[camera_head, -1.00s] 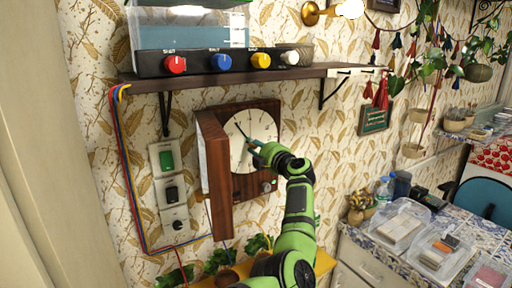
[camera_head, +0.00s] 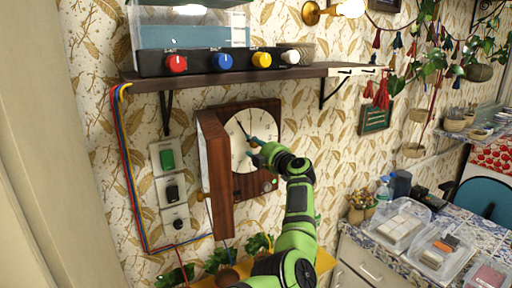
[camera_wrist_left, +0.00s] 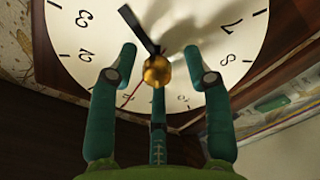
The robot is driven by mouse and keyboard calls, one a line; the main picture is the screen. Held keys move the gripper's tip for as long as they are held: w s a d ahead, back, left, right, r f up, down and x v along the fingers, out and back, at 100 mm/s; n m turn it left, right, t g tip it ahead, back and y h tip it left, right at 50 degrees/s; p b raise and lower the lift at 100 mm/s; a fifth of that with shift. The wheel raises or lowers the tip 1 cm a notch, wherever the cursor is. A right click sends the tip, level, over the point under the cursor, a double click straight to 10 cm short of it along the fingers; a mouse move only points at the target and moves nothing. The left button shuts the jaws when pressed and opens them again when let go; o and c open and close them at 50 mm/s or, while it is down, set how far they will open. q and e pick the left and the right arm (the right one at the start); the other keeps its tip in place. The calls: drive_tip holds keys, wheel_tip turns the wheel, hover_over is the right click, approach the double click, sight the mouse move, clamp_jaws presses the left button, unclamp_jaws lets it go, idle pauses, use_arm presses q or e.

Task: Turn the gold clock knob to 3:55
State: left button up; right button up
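The wall clock (camera_head: 238,128) has a round cream face in a dark wooden case, with its door swung open at the left. In the left wrist view, the gold knob (camera_wrist_left: 157,72) is at the centre of the dial (camera_wrist_left: 250,30). A thick dark hand (camera_wrist_left: 139,28) runs from the knob toward the upper left, and a thin red hand points lower left. My left gripper (camera_head: 251,142) is in front of the dial. Its teal fingers (camera_wrist_left: 160,52) are spread around the knob with visible gaps at both sides; contact by the lower finger is unclear. My right gripper is out of view.
A shelf (camera_head: 330,70) with a box of coloured knobs sits above the clock. Switches (camera_head: 174,192) and cables are at the left. Potted plants (camera_head: 215,262) stand below. A counter (camera_head: 365,245) with plastic containers is at the right.

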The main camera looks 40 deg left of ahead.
use_arm(q)
drive_tip(key=shift+d+r, duration=0.1)
drive_tip(key=v, duration=1.1)
drive_tip(key=shift+s+d, duration=0.2)
drive_tip(key=shift+d, duration=0.15)
